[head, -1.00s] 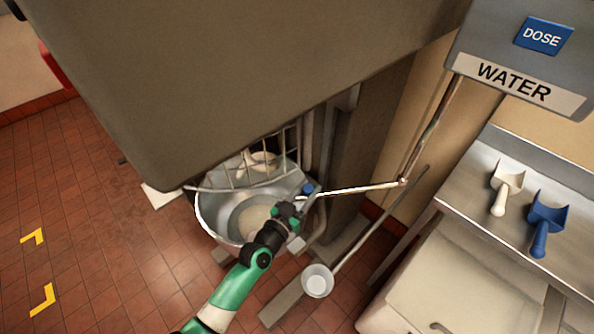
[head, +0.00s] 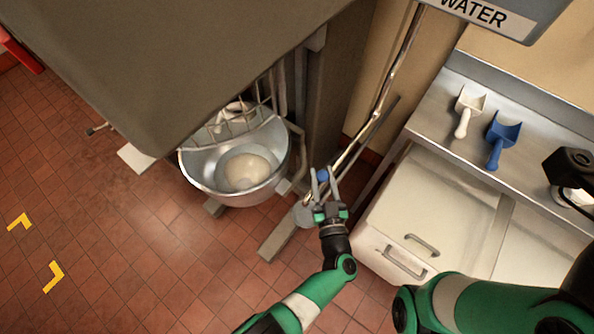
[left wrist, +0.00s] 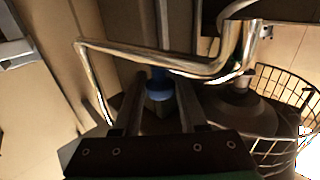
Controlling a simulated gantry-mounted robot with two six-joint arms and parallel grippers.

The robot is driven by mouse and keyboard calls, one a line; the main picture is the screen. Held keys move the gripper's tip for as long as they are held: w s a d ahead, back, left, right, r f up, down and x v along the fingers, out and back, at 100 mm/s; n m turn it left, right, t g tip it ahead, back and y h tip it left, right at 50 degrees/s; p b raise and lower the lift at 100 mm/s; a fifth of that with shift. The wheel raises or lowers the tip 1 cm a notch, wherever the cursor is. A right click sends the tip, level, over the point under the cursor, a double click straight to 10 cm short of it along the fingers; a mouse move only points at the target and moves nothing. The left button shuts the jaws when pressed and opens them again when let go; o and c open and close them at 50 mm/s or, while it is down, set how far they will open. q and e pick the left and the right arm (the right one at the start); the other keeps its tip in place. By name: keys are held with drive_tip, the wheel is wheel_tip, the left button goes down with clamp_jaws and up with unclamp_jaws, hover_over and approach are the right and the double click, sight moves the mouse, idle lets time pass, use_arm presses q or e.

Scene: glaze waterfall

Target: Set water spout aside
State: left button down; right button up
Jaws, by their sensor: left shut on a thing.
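The water spout (head: 383,100) is a thin metal pipe that runs down from the WATER box, then bends toward the floor side. Its blue grip (head: 323,174) sits between the fingers of my left gripper (head: 324,183), which is shut on it. In the left wrist view the bent pipe (left wrist: 150,58) crosses above the fingers and the blue grip (left wrist: 158,88) shows between them. The spout's lower run is to the right of the metal mixing bowl (head: 205,182), clear of its rim. Part of the right arm shows at the lower right; its gripper is out of view.
The mixer's large housing (head: 190,60) overhangs the bowl, with a wire guard (head: 240,122) above it. A pale mass (head: 245,170) lies in the bowl. A steel counter (head: 445,125) holds a white scoop (head: 467,112) and a blue scoop (head: 501,138). Tiled floor is open at left.

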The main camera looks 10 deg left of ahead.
use_arm(q)
drive_tip(key=shift+s+d+r, duration=0.15)
drive_tip(key=shift+d, duration=0.2)
drive_tip(key=c, duration=0.8)
unclamp_jaws()
drive_tip(key=shift+o, duration=0.3)
drive_tip(key=shift+d, duration=0.15)
